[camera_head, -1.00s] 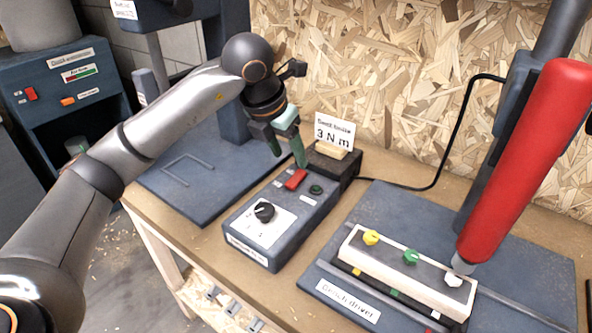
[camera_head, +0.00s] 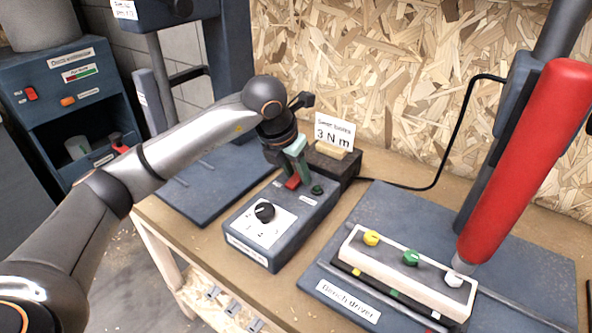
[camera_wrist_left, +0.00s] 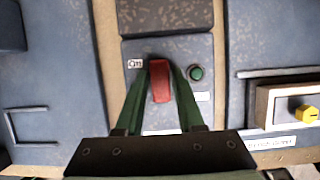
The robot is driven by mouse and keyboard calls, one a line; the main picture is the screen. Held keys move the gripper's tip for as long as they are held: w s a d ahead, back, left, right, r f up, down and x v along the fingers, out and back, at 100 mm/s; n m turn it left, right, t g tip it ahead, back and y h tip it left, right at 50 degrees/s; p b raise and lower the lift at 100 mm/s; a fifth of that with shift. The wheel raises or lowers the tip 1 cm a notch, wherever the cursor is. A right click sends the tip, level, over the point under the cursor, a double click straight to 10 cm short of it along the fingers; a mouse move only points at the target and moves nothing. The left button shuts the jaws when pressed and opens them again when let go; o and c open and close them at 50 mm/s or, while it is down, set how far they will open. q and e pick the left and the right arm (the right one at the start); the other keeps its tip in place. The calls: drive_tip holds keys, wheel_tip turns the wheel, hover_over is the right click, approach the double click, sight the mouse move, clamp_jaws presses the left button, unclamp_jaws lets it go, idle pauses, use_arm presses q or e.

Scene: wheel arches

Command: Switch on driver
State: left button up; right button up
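The driver's control box (camera_head: 280,222) stands on the bench, with a red rocker switch (camera_head: 292,183) and a dark green button or lamp (camera_head: 317,189) beside it. My left gripper (camera_head: 294,178) is over the switch, pointing down. In the left wrist view, its two green fingers (camera_wrist_left: 161,70) stand open on either side of the red switch (camera_wrist_left: 160,82). Whether they touch it I cannot tell. The green lamp or button (camera_wrist_left: 196,73) is just right of the fingers. The red bench driver (camera_head: 525,165) hangs upright-tilted at the right. My right gripper is out of view.
A black knob (camera_head: 264,211) sits on the box's front. Behind is a dark block with a "3 N m" card (camera_head: 334,133). A tray with yellow, green and white knobs (camera_head: 405,275) lies at the right. A black cable (camera_head: 452,135) runs behind. A chipboard wall closes the back.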

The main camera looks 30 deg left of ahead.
use_arm(q)
clamp_jaws()
drive_tip(key=g+p, duration=0.1)
drive_tip(key=p, duration=0.2)
drive_tip(key=shift+w+r+g+p, duration=0.3)
drive_tip(key=shift+w+r, duration=0.05)
drive_tip(key=shift+r, duration=0.05)
drive_tip(key=shift+d+g+p, duration=0.1)
drive_tip(key=shift+g+p, duration=0.3)
drive_tip(key=shift+p, duration=0.1)
drive_tip(key=shift+w+f, duration=0.15)
drive_tip(key=shift+f+g+p, duration=0.2)
drive_tip(key=shift+g+p, duration=0.4)
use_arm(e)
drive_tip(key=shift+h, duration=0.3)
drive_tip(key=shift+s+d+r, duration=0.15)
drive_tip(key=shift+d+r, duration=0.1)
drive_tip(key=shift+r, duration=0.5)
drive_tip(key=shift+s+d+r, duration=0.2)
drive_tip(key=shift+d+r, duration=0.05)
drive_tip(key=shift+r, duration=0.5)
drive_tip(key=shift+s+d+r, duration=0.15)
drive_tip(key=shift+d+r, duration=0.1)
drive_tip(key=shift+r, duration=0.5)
use_arm(q)
drive_tip(key=shift+o, duration=2.1)
unclamp_jaws()
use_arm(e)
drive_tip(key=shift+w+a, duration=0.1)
